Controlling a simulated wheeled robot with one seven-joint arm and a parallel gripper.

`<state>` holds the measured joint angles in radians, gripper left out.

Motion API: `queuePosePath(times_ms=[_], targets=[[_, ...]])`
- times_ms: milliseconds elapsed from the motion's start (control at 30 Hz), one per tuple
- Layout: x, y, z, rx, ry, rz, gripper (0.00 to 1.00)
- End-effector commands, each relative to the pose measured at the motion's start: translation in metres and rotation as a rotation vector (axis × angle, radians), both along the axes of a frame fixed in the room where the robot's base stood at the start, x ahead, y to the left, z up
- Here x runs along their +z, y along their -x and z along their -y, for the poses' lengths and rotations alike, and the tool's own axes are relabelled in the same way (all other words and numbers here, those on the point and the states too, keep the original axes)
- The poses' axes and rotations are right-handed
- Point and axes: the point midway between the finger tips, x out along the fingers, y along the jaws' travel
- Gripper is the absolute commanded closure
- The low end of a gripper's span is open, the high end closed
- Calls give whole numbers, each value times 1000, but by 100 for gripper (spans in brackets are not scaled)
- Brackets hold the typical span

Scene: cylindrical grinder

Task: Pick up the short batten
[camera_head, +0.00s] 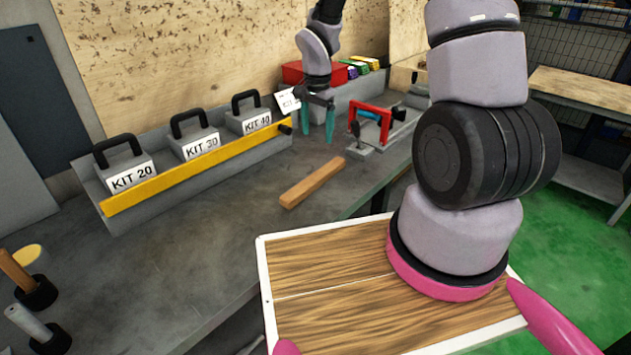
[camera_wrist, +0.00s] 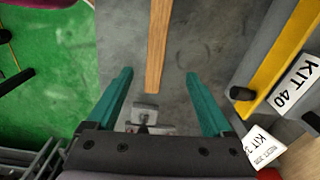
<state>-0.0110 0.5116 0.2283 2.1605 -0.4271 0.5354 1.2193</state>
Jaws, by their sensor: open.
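The short batten (camera_head: 312,183) is a plain wooden bar lying flat on the grey bench, in front of the kit rack. It also shows in the wrist view (camera_wrist: 158,45), running from the top edge down to a point between the finger lines. My gripper (camera_head: 318,117) has teal fingers and hangs above the bench, behind the batten in the head view. In the wrist view my gripper (camera_wrist: 160,82) is open and empty, with one finger on each side of the batten's near end, apart from it. The batten's far end is cut off there.
A grey rack with a yellow rail (camera_head: 200,167) holds kit weights (camera_head: 127,170) to the left. A red-handled clamp-like tool (camera_head: 371,116) stands to the right. A red box (camera_head: 307,72) stands behind. The bench (camera_head: 200,235) is clear in front of the batten.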

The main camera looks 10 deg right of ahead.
Motion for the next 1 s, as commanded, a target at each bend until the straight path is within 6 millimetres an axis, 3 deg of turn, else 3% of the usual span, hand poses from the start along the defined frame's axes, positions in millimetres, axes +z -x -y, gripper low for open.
queuePosePath(times_ms=[100,500,733,1000], targets=[[-25,0,-7,-21,-6,-28,15],[-82,2,-10,-34,-10,-41,15],[-99,3,-9,-34,-10,-40,15],[-137,9,-7,-33,-10,-40,15]])
